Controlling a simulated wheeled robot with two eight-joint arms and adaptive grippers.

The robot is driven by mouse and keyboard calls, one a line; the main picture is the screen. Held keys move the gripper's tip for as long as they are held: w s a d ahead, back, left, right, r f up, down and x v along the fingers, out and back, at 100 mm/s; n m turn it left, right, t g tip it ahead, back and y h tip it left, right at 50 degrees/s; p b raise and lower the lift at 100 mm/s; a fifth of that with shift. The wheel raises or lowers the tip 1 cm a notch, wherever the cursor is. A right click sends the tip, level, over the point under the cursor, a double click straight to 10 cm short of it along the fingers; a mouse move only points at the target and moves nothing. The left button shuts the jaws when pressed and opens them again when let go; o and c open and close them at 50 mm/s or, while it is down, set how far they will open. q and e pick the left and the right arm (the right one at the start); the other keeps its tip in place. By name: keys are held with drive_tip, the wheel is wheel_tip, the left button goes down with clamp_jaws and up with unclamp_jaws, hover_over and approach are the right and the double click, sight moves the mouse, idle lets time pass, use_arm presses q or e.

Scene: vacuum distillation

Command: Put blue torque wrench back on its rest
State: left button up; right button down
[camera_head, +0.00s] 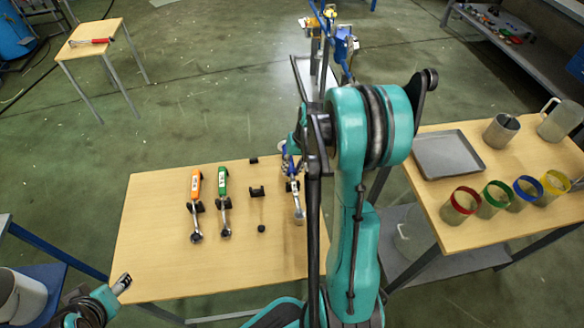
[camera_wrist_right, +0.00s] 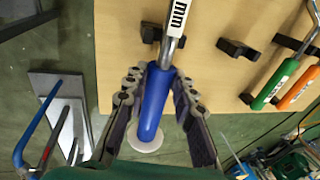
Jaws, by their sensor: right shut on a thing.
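The blue torque wrench (camera_wrist_right: 154,102) has a blue handle and a white label on its shaft. My right gripper (camera_wrist_right: 154,88) is shut around the blue handle in the wrist view. In the head view the wrench's shaft (camera_head: 296,197) shows at the table's right side, and my right arm hides part of it. An empty black rest (camera_head: 257,191) stands left of it; it also shows in the wrist view (camera_wrist_right: 237,48). The green wrench (camera_head: 223,199) and orange wrench (camera_head: 196,204) lie further left. My left gripper (camera_head: 122,284) is at the lower left, its jaws unclear.
Small black blocks (camera_head: 254,160) and (camera_head: 261,228) sit behind and in front of the empty rest on the wooden table (camera_head: 150,240). A right-hand table holds a grey tray (camera_head: 447,155), a metal beaker (camera_head: 501,130) and several coloured-rim cups (camera_head: 461,201).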

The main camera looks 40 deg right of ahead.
drive_tip(key=shift+b+x, duration=0.7)
drive_tip(key=shift+x, duration=0.2)
drive_tip(key=c, duration=1.2)
unclamp_jaws()
drive_tip(key=shift+s+d, duration=0.15)
drive_tip(key=shift+s, duration=0.05)
drive_tip(key=shift+o, duration=0.2)
drive_tip(key=v, duration=1.2)
drive_tip(key=s+a+r+n+t, duration=0.1)
drive_tip(key=s+a+n, duration=0.1)
drive_tip(key=a, duration=0.5)
drive_tip(key=s+a+r+n+t+h, duration=0.1)
drive_tip(key=s+a+n+t, duration=0.1)
drive_tip(key=a, duration=0.6)
drive_tip(key=s+a+r+n+t, duration=0.1)
drive_tip(key=s+a+r+t, duration=0.1)
drive_tip(key=s+a, duration=0.2)
drive_tip(key=a, duration=0.3)
drive_tip(key=shift+s+a+n+h, duration=0.2)
drive_tip(key=shift+a+n+h, duration=0.1)
drive_tip(key=shift+n+h, duration=0.1)
